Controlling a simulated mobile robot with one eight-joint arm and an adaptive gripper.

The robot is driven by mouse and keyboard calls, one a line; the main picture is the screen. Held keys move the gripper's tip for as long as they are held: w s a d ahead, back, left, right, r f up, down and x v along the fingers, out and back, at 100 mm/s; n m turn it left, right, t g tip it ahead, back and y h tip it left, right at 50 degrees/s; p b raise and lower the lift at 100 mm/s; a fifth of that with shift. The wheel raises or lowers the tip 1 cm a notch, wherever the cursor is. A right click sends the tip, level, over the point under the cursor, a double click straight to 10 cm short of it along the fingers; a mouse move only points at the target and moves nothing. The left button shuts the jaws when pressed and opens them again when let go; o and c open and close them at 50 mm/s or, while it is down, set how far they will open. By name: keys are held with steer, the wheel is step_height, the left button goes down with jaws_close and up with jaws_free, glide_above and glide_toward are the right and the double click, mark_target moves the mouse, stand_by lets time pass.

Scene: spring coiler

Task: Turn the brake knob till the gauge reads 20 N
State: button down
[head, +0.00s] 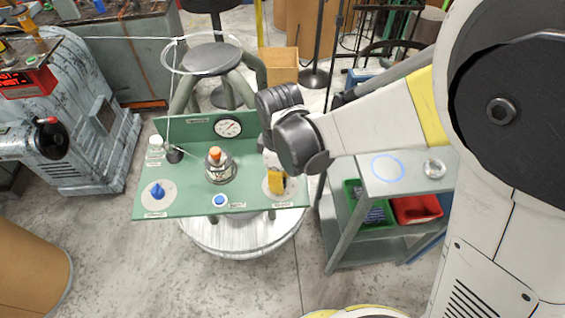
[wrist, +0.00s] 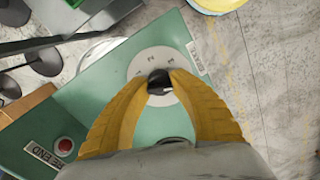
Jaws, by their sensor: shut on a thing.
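A dark knob (wrist: 158,79) stands on a round white dial (wrist: 139,63) with printed marks. My gripper (head: 276,182) is at the right end of the green panel. In the wrist view, its yellow fingers (wrist: 160,88) are closed on the dark knob from both sides. The fingers hide this knob in the head view, where only part of its white dial (head: 291,188) shows. The label beside the dial is too small to read surely. A round white gauge (head: 228,127) is at the panel's back; its reading is too small to tell.
The green panel (head: 185,206) also bears a blue pointer knob (head: 157,190) at left, a metal spool-like part with an orange top (head: 215,154) in the middle, and a blue button (head: 219,200). A grey shelf cart (head: 345,180) with green and red bins stands close at right.

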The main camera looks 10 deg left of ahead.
steer(key=c, duration=1.1)
jaws_free()
steer(key=shift+o, duration=0.2)
step_height(320, 180, up, 12)
steer(key=shift+d, duration=0.1)
steer(key=s+d+r+m+t, duration=0.1)
steer(key=d+m+t, duration=0.1)
steer(key=d+m, duration=0.3)
steer(key=s+d+r+m+t, duration=0.2)
steer(key=d+m, duration=0.4)
steer(key=d, duration=0.6)
steer(key=s+d+r+m+t, duration=0.1)
steer(key=s+d+m+t, duration=0.1)
steer(key=d+m, duration=0.3)
steer(key=d+t, duration=0.1)
steer(key=d, duration=0.2)
steer(key=shift+s+d+r+m, duration=0.2)
steer(key=shift+s+r+m, duration=0.05)
steer(key=shift+m, duration=0.15)
